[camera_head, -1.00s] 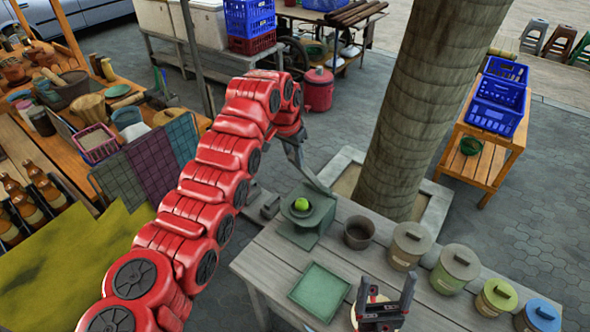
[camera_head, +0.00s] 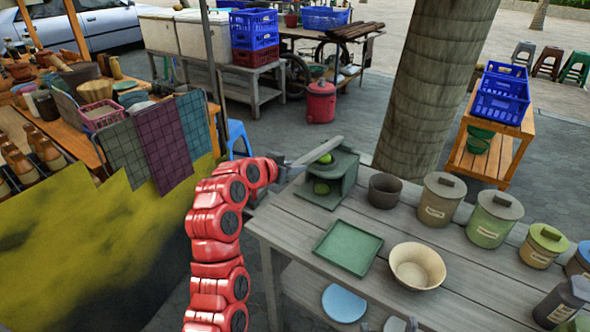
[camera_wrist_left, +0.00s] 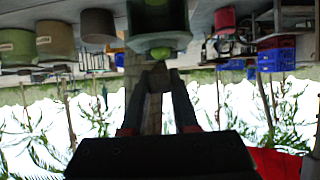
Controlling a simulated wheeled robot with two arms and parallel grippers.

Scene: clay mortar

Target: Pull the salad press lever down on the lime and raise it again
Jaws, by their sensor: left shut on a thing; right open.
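The salad press (camera_head: 330,184) is a dark green box-like stand at the back left of the grey table. Its grey lever (camera_head: 318,151) slopes gently, its left end lower in the picture. My left gripper (camera_head: 283,163) is shut on that end. In the left wrist view, which is upside down, the fingers close around the lever (camera_wrist_left: 158,80) with the lime (camera_wrist_left: 160,52) beyond. My right gripper (camera_head: 389,327) barely shows at the bottom edge, fingertips apart.
A green square tray (camera_head: 347,247), a cream bowl (camera_head: 417,265) and a dark pot (camera_head: 384,190) stand near the press. Lidded canisters (camera_head: 440,199) line the right side. A tree trunk (camera_head: 430,90) rises behind the table. A yellow-draped stall (camera_head: 90,250) is at the left.

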